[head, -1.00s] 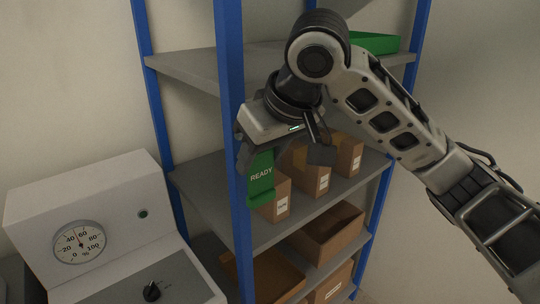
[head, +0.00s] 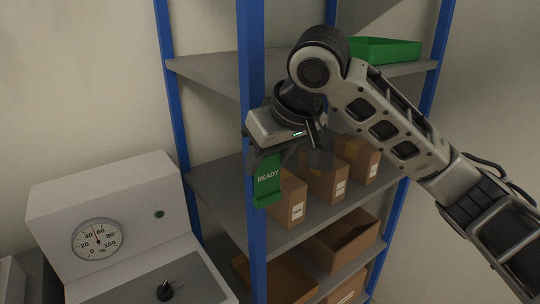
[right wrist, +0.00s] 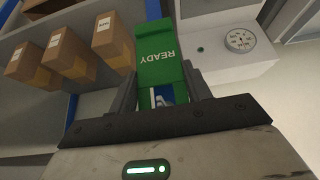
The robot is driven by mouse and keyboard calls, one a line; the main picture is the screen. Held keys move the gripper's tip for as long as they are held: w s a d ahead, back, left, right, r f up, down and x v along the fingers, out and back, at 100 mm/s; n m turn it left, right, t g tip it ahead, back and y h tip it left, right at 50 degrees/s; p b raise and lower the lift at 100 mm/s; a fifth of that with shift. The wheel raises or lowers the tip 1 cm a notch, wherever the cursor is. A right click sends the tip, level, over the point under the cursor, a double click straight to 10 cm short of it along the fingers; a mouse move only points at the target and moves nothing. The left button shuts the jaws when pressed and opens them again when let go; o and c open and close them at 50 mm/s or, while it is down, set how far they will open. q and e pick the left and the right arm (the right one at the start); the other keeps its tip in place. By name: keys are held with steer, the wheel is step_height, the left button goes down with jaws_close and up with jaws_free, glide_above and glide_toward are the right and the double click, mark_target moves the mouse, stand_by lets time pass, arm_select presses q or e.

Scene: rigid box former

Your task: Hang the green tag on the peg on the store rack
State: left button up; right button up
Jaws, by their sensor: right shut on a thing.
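The green tag (head: 268,186), marked READY, hangs below my right gripper (head: 267,158), which is shut on its upper end. In the right wrist view the tag (right wrist: 160,58) extends out from between the fingers (right wrist: 160,95). The store rack has blue uprights (head: 252,100) and grey shelves (head: 225,190). In the head view the tag overlaps the near upright; I cannot tell whether they touch. I cannot make out the peg in either view. My left gripper is not in view.
Several brown boxes (head: 324,180) stand on the middle shelf just right of the tag. Open brown bins (head: 340,242) sit below, and a green tray (head: 385,50) is on the upper shelf. A white console with a dial (head: 98,239) stands at left.

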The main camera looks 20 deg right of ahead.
steer(key=o, duration=1.3)
steer(key=shift+c, duration=0.2)
